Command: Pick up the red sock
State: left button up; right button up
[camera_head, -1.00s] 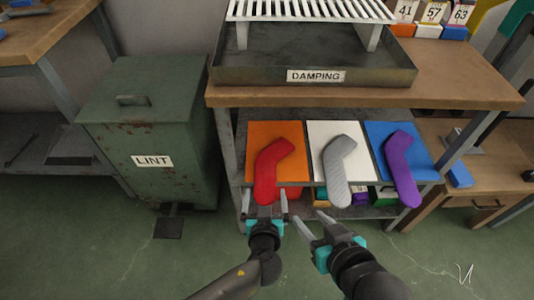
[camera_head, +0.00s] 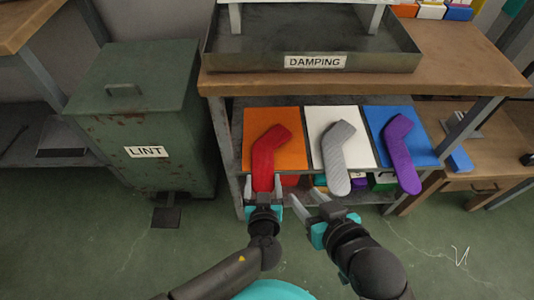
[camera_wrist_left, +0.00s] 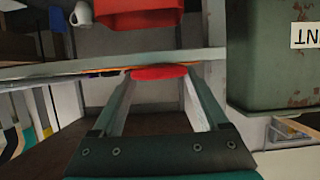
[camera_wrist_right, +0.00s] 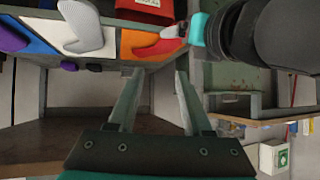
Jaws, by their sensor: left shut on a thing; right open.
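The red sock (camera_head: 264,158) lies on the orange board (camera_head: 290,150), its lower end hanging past the front edge. My left gripper (camera_head: 263,189) is shut on that lower end, with one finger on each side. In the left wrist view the rounded red end (camera_wrist_left: 160,72) sits between the fingertips. Most of the sock is hidden there. My right gripper (camera_head: 310,199) is open and empty, to the right of the left one and below the white board (camera_head: 316,125). In the right wrist view its fingers (camera_wrist_right: 158,75) stand apart with nothing between them.
A grey sock (camera_head: 335,160) lies on the white board and a purple sock (camera_head: 400,155) on the blue board (camera_head: 425,150). The green LINT bin (camera_head: 145,120) stands left. The DAMPING tray (camera_head: 400,60) is on the tabletop above. Coloured boxes fill the lower shelf.

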pick_arm(q)
jog(key=shift+r, duration=0.1)
dwell(0.3)
jog(key=shift+r, duration=0.1)
jog(key=shift+r+p, duration=0.5)
jog(key=shift+r, duration=0.15)
notch_tip(320, 180, up, 5)
jog(key=p, duration=0.2)
jog(key=shift+f+p, duration=0.2)
jog(key=shift+p, duration=0.15)
pick_arm(e)
jog(key=s+d+g+h, duration=0.3)
jog(key=s+d+g, duration=0.2)
jog(key=d, duration=0.2)
pick_arm(q)
jog(key=shift+r+p, duration=3.5)
jog(key=shift+r, duration=3.35)
pick_arm(e)
jog(key=s+f+g, duration=0.2)
jog(key=s+f, duration=0.2)
jog(key=f, duration=1)
jog(key=shift+s+d+f+g, duration=0.15)
jog(key=shift+d+f+g, duration=0.15)
jog(key=shift+g, duration=0.1)
